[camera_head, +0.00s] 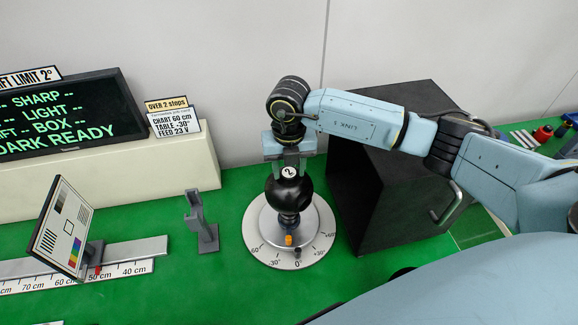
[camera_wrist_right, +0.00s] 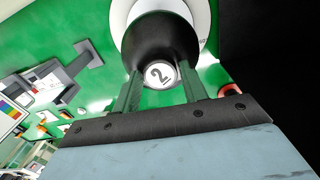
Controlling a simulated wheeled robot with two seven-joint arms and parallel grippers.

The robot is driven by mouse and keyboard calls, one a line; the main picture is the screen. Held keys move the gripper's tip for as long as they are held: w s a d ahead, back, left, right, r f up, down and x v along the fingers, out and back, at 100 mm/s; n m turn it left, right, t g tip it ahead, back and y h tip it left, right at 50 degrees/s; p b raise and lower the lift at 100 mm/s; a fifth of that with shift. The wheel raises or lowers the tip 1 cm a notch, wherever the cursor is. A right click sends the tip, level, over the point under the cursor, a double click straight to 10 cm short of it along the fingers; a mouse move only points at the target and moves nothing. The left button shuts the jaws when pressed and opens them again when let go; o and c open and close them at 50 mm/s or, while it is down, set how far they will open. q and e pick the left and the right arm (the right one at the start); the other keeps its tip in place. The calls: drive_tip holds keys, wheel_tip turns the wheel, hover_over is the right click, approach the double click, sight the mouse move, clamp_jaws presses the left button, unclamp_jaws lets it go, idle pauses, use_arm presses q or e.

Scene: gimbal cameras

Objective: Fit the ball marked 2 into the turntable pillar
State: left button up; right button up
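In the right wrist view the ball (camera_wrist_right: 160,40) sits between the fingers of my right gripper (camera_wrist_right: 162,80). I cannot tell whether the ball rests in the pillar or is held just over it. The turntable (camera_head: 255,232) is a round plate with an angle scale and an orange knob. My left gripper is not in view.
A black open box (camera_head: 390,190) with a handle stands close right of the turntable. A grey stand (camera_head: 203,225) is to its left, then a test chart (camera_head: 64,229) on a ruled rail. A sign board (camera_head: 70,115) is at the back left. Green mat is clear in front.

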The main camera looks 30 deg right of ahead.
drive_tip(key=o, duration=0.3)
drive_tip(key=shift+o, duration=0.2)
wheel_tip(320, 180, up, 14)
drive_tip(key=b, duration=0.1)
drive_tip(key=shift+f+b, duration=0.25)
drive_tip(key=shift+b, duration=0.1)
